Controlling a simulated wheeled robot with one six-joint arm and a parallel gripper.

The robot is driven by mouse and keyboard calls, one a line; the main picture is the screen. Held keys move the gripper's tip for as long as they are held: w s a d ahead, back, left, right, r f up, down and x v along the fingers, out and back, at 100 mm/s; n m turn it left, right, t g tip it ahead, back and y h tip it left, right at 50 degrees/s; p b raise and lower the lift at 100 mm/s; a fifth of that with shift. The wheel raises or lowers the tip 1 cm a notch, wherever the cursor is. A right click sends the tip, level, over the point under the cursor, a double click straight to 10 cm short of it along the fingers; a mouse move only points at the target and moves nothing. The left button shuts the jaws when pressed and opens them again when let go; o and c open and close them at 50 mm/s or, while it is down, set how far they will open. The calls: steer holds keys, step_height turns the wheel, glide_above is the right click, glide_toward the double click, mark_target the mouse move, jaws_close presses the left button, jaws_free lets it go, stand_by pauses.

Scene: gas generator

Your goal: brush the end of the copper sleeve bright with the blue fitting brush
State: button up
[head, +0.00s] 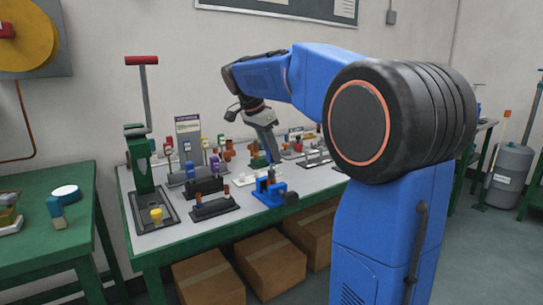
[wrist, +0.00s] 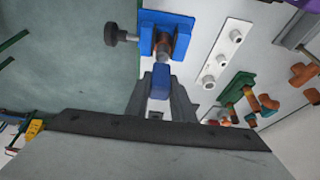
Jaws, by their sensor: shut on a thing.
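My gripper (wrist: 160,100) is shut on the blue handle of the fitting brush (wrist: 160,80). The grey end of the brush points to a blue vise (wrist: 146,30), which also shows near the front of the bench in the head view (head: 271,190). A copper sleeve (wrist: 180,46) sits between the vise jaws. The brush end overlaps the sleeve in the wrist view; I cannot tell whether it touches or is inside it. In the head view my gripper (head: 271,156) is above and behind the vise, and the brush is hard to make out.
The vise has a black knob (wrist: 111,35) on one side. A white strip with several pegs (wrist: 228,52) lies beside it. Copper fittings on a green holder (wrist: 236,92) stand close by. A green press (head: 143,150) and a black rack (head: 214,208) stand to the left on the bench.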

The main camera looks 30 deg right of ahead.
steer(key=shift+r, duration=1.7)
